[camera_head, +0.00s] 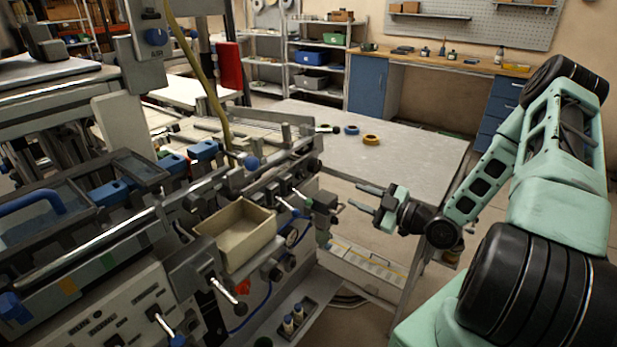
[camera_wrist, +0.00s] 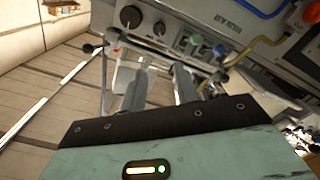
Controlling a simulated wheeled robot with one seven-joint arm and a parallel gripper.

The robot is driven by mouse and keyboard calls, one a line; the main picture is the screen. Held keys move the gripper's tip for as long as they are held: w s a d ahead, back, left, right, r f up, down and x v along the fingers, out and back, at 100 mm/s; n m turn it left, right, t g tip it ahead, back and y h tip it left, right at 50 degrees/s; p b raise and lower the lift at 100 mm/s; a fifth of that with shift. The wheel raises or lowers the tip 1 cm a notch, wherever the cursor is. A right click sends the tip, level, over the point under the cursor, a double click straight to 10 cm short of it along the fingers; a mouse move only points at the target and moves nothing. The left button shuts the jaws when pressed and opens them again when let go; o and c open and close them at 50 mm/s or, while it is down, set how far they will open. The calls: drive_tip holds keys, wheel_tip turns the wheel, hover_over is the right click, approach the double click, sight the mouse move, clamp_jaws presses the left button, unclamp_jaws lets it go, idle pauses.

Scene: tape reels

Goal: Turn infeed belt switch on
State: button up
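My gripper (camera_head: 362,197) is open and empty in the head view, in free space to the right of the grey machine (camera_head: 185,250). In the wrist view my gripper (camera_wrist: 160,88) shows two fingers apart with nothing between them, and a panel of the machine beyond them. That panel has a black knob (camera_wrist: 130,15), a second black knob (camera_wrist: 159,29) and a green button (camera_wrist: 195,41). A label (camera_wrist: 228,22) there is too small to read. I cannot tell which control is the infeed belt switch. The gripper touches none of them.
A beige open box (camera_head: 238,236) sits on the machine's side. A grey table (camera_head: 420,160) with tape rolls stands behind my gripper. A tiled floor (camera_wrist: 45,95) lies left of the panel.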

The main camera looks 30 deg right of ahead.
sight(302, 175)
drive_tip(key=p+x, duration=0.3)
drive_tip(key=x, duration=1.3)
drive_tip(key=shift+w+a+f, duration=0.1)
drive_tip(key=shift+w+a, duration=0.05)
drive_tip(key=shift+w, duration=0.25)
drive_tip(key=c, duration=0.6)
